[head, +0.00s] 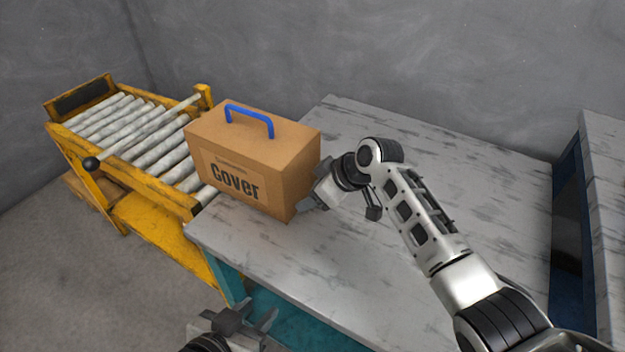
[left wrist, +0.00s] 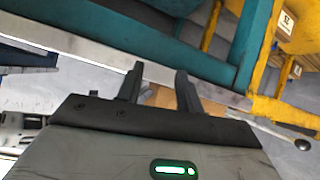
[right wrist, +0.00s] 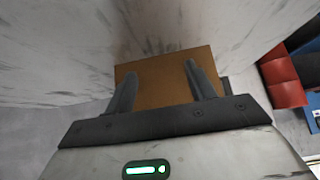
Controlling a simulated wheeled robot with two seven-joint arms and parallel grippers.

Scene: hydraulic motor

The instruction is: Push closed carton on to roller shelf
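The closed brown carton (head: 255,165) with a blue handle (head: 250,119) stands upright at the left end of the marble-topped table (head: 400,270). Its left end is beside the roller shelf (head: 130,130) and hides part of its near edge. My right gripper (head: 308,203) is at the carton's right end, fingers apart. In the right wrist view the carton's brown face (right wrist: 165,82) lies ahead of the open fingers (right wrist: 160,85); I cannot tell whether they touch it. My left gripper (head: 252,318) is open and empty in front of the table, below its top; its fingers (left wrist: 160,82) are apart in the left wrist view.
The roller shelf has a yellow frame with a raised end and a black knob (head: 91,164) on its near side. Grey walls (head: 400,60) stand behind. Another marble-topped unit (head: 602,170) is at the right. The tabletop right of the carton is clear except for my arm.

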